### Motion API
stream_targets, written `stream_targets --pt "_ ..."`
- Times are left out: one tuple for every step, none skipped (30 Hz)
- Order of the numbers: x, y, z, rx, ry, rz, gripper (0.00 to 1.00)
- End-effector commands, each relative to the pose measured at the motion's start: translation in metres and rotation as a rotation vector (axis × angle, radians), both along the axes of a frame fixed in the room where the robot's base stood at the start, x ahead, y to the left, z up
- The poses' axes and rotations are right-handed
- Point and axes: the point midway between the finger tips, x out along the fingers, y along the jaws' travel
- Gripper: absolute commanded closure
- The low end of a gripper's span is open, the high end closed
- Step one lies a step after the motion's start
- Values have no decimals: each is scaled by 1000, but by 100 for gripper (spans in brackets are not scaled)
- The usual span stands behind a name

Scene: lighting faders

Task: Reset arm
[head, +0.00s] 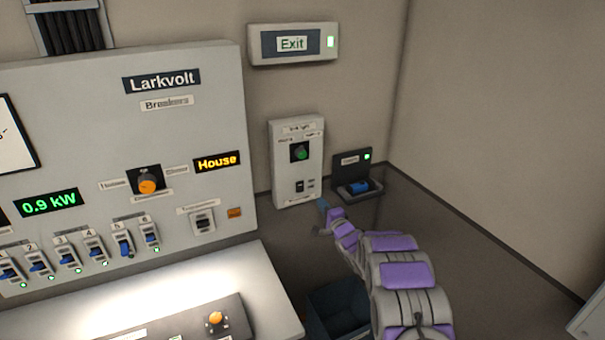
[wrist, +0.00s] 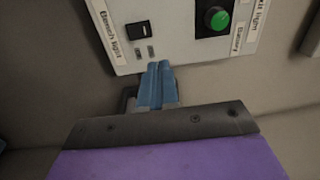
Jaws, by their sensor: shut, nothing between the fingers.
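My gripper (head: 323,205) is at the end of my grey and purple arm, just below a white wall switch box (head: 283,163). In the wrist view its blue fingers (wrist: 155,83) are together and hold nothing. The fingertips appear right at the lower edge of the box; I cannot tell whether they touch it. The box carries a black rocker switch (wrist: 139,31) labelled bench light, and a green round knob (wrist: 216,18) that also shows in the head view (head: 299,151).
A large Larkvolt breaker panel (head: 70,110) with several blue-levered breakers is at left. A black charger with a blue item (head: 358,187) stands right of the box. A dark bin (head: 338,305) is below my arm. An exit sign (head: 292,44) hangs above. The right wall is bare.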

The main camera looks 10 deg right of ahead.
Motion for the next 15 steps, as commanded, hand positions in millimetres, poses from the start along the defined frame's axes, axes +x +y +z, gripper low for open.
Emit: stream_targets --pt "0 -1 6 -35 12 -16 100" --pt "-1 -3 8 -64 27 -28 100" --pt "-3 -6 13 -105 46 -47 100" --pt "-5 -9 17 -141 65 -65 100" --pt "-7 -13 20 -178 86 -81 100" --pt "-11 -17 23 -230 115 -101 100" --pt "-15 -19 29 -269 134 -116 100" --pt "-19 -22 31 -307 158 -129 100" --pt "-25 -25 35 -357 189 -145 100" --pt "-30 -29 38 -393 215 -156 100" --pt "-36 -31 40 -429 241 -166 100" --pt "-45 -35 43 -477 275 -176 100" --pt "-51 -37 47 -511 297 -184 100" --pt "-58 -40 49 -544 324 -188 100" --pt "-68 -43 52 -588 359 -193 100"
